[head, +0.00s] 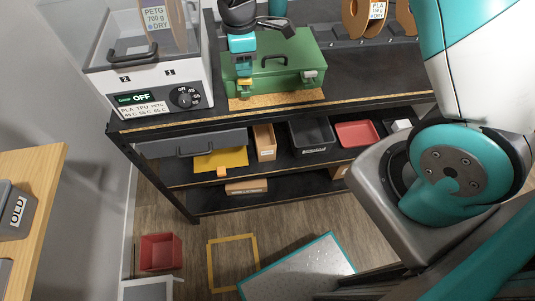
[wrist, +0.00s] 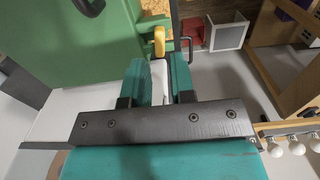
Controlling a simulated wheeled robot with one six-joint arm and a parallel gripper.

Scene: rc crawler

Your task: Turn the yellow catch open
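The green case (head: 275,68) stands on the workbench, its black handle on top. In the wrist view the case (wrist: 60,40) fills the upper left. The yellow catch (wrist: 159,40) shows at the case's edge in the wrist view, beyond my fingertips and apart from them. In the head view a small pale catch (head: 311,76) sits at the right of the case front; its colour is hard to tell. My gripper (head: 243,58) is at the case's left front; its teal fingers (wrist: 159,72) have a white piece between them. Whether they grip it is unclear.
A white filament dryer (head: 155,85) stands close at the left of the case. Filament spools (head: 370,18) stand behind right. Bins and a yellow sheet (head: 222,158) lie on the shelf below. The bench top right of the case is partly clear.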

